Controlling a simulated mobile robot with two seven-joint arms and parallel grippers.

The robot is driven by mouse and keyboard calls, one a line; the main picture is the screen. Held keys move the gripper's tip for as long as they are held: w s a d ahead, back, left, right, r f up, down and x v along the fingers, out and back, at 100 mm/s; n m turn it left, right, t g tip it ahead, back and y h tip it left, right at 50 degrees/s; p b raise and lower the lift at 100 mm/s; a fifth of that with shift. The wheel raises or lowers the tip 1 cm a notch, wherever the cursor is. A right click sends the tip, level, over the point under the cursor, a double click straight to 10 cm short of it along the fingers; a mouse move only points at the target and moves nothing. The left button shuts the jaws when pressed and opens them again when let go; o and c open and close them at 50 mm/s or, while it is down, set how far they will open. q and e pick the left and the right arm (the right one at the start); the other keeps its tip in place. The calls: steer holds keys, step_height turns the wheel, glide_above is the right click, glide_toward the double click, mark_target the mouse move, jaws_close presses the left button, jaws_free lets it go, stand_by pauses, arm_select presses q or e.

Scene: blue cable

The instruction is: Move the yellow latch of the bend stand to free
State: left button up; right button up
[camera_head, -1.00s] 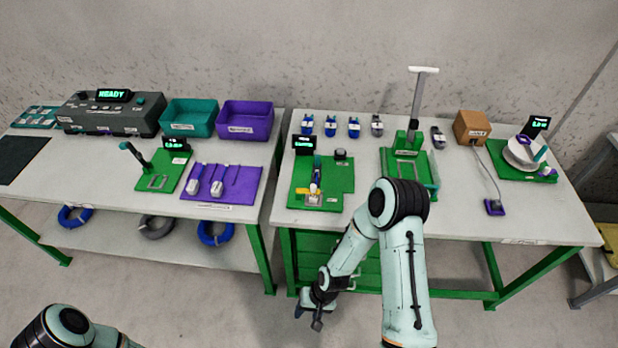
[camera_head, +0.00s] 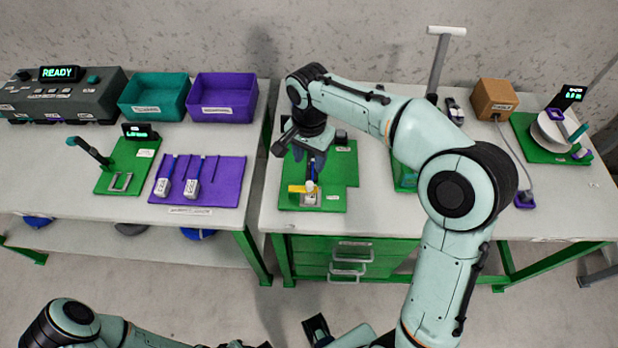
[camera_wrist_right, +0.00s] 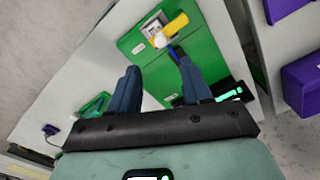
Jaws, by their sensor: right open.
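The bend stand (camera_head: 338,170) is a green board on the right-hand table, with a blue cable and a white label block (camera_head: 310,199) on it. Its yellow latch (camera_head: 297,188) lies sideways near the front of the board. In the right wrist view the latch (camera_wrist_right: 175,28) is beyond the fingertips, beside the label block. My right gripper (camera_head: 309,157) is open and points down over the rear of the stand, apart from the latch. Its two dark fingers (camera_wrist_right: 159,68) show nothing held. My left arm (camera_head: 75,325) is at the bottom edge; its jaws cannot be made out.
A purple board (camera_head: 225,180) with cable pieces lies on the left table, across a gap. A green press with a tall handle (camera_head: 438,60) stands right of my arm. Drawers (camera_head: 345,257) are below the stand. A brown box (camera_head: 494,98) stands behind right.

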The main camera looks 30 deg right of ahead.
mark_target(310, 183)
step_height(310, 183, down, 10)
steer(key=shift+f+b, duration=0.15)
steer(key=shift+b, duration=0.3)
jaws_close()
